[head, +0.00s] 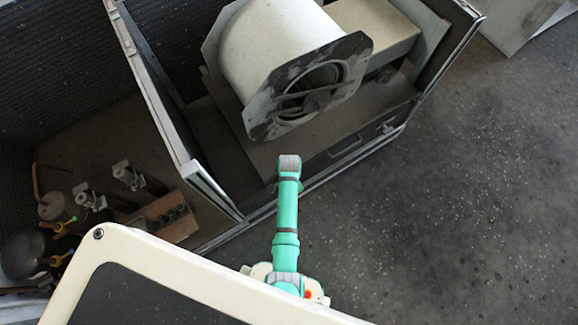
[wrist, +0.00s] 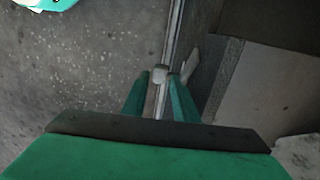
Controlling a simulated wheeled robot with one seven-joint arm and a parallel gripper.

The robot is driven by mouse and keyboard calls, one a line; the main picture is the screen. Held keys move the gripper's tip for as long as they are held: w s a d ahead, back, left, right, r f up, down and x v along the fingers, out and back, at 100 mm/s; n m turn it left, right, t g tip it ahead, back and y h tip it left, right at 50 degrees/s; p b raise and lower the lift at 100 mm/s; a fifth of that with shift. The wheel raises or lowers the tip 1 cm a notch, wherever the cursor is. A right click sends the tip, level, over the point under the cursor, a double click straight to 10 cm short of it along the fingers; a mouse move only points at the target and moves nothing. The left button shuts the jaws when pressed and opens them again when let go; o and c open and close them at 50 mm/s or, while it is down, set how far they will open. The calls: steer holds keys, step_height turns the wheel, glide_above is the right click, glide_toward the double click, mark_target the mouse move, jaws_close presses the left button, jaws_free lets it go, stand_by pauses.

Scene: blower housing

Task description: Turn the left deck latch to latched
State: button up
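In the wrist view, a small pale block (wrist: 160,74) sits at the housing's front edge, between the tips of my gripper's two green fingers (wrist: 158,88). It looks like the left deck latch, but its turned position is unclear. The fingers stand apart, and I cannot tell whether either touches the block. A pale angled piece (wrist: 190,64) lies just right of the right fingertip. In the head view, my green arm reaches over the front edge of the deck (head: 330,140). My gripper and the latch there are hidden by the arm.
A pale blower drum with a square flange (head: 307,87) stands on the deck. A pull handle (head: 350,147) and a small light fitting (head: 388,128) show on the deck front to the right. Valves and pipes (head: 130,175) fill the left bay. The floor (head: 470,210) at right is clear.

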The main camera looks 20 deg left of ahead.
steer(key=shift+f, duration=1.2)
jaws_close()
